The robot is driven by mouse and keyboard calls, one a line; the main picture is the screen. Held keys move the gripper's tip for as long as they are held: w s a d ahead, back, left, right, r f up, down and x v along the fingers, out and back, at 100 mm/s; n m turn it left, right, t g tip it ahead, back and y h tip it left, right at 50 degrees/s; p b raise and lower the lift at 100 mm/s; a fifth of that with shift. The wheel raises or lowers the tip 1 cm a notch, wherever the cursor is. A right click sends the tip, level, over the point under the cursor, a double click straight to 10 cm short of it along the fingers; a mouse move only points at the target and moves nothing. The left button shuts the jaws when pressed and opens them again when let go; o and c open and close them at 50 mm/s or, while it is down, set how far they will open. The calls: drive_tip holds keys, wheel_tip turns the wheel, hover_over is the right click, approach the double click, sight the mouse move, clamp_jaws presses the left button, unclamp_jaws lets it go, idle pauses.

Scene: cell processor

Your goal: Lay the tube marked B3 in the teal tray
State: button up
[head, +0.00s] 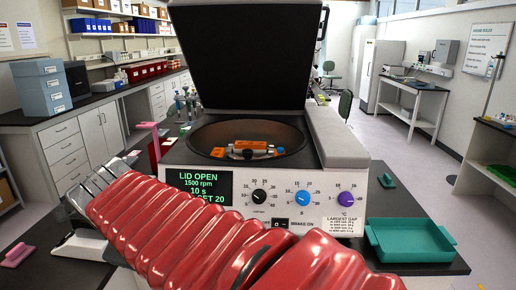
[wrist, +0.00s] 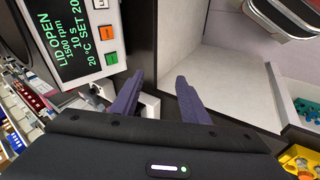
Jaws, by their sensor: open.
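The teal tray (head: 412,255) stands on the dark bench at the right of the head view, and its visible floor is bare. The centrifuge (head: 290,185) has its lid up, with an orange rotor (head: 245,150) in the bowl. I cannot make out the mark B3 on any tube. Several small upright items, perhaps tubes, stand left of the centrifuge (head: 187,104). My gripper (wrist: 160,76) is open in the wrist view, with nothing between its two purple fingers. It is beside the centrifuge's display panel (wrist: 70,35).
My red arm crosses the front of the centrifuge in the head view. A small teal piece (head: 386,181) lies right of the centrifuge, and a pink one (head: 16,254) lies at far left. A yellow object (wrist: 298,160) is at the wrist view's lower right corner.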

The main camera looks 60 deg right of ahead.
drive_tip(key=w+d+r+n+g+h, duration=0.1)
drive_tip(key=w+d+r+n+h, duration=0.1)
drive_tip(key=d, duration=0.7)
drive_tip(key=w+d+r+n+g+h, duration=0.1)
drive_tip(key=w+d+r+n+h, duration=0.2)
drive_tip(key=d, duration=0.7)
drive_tip(key=w+d+r+n+g+h, duration=0.1)
drive_tip(key=w+d+r+n+h, duration=0.1)
drive_tip(key=d, duration=0.7)
drive_tip(key=shift+w+d+r+g, duration=0.2)
drive_tip(key=shift+w+r, duration=0.15)
drive_tip(key=shift+r, duration=0.35)
drive_tip(key=shift+w+d+r+g, duration=0.1)
drive_tip(key=shift+w+r+g, duration=0.2)
drive_tip(key=shift+r, duration=0.35)
drive_tip(key=s+d+f+n+g, duration=0.1)
drive_tip(key=s+d, duration=0.1)
drive_tip(key=d, duration=0.4)
drive_tip(key=s+d+f+n+g+h, duration=0.1)
drive_tip(key=s+d+f+g, duration=0.1)
drive_tip(key=d, duration=0.4)
drive_tip(key=s+d+f+g, duration=0.1)
drive_tip(key=s+d, duration=0.2)
drive_tip(key=d, duration=0.3)
drive_tip(key=shift+s+d+f+n+g+h, duration=0.25)
drive_tip(key=shift+s+d+n+g+h, duration=0.05)
drive_tip(key=shift+n, duration=0.1)
drive_tip(key=shift+s+d+f, duration=0.1)
